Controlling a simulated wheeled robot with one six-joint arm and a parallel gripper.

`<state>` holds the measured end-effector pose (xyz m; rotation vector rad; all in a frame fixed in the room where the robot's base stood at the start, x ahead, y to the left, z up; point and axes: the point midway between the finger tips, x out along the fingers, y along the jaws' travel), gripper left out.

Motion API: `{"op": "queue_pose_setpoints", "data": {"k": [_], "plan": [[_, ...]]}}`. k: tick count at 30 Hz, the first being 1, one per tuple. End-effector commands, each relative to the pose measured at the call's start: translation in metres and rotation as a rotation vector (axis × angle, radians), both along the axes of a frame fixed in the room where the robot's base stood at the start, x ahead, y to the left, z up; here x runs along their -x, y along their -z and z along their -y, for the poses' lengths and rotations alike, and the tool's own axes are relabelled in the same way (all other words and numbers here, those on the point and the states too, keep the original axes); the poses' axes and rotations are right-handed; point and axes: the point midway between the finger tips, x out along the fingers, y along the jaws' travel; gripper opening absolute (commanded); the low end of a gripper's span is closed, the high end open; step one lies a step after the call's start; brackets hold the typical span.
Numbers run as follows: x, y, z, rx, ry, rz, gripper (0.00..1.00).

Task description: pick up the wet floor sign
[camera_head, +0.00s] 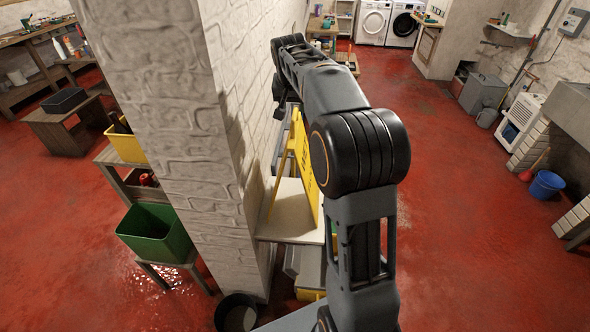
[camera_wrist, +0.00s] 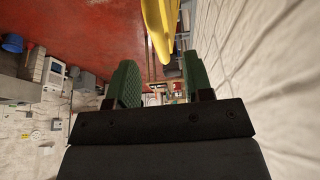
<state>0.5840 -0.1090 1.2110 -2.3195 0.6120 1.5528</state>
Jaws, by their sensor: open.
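The yellow wet floor sign (camera_head: 304,158) stands upright, its legs spread, on a pale shelf top beside the white brick pillar in the head view. My arm covers part of its right side. In the wrist view the yellow sign (camera_wrist: 158,25) shows at the top, beyond the fingertips. My gripper (camera_wrist: 160,78) has two green padded fingers, spread apart with nothing between them. It is apart from the sign.
The white brick pillar (camera_head: 165,90) stands close on the left of the sign. The pale shelf top (camera_head: 291,222) bears the sign. A black bucket (camera_head: 236,312) stands below by the pillar. A green bin (camera_head: 154,232) is left of the pillar.

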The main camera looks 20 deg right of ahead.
Motion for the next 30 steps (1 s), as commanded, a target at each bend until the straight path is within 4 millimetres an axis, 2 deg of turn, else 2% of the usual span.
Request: {"op": "queue_pose_setpoints", "data": {"k": [8,19,29,30], "plan": [[-0.006,0.015,0.003,0.0,0.0,0.0,0.47],[-0.021,0.054,0.013,0.0,-0.001,0.0,0.47],[-0.023,0.06,0.014,0.0,-0.001,0.001,0.47],[-0.023,0.06,0.014,0.0,-0.001,0.001,0.43]]}}
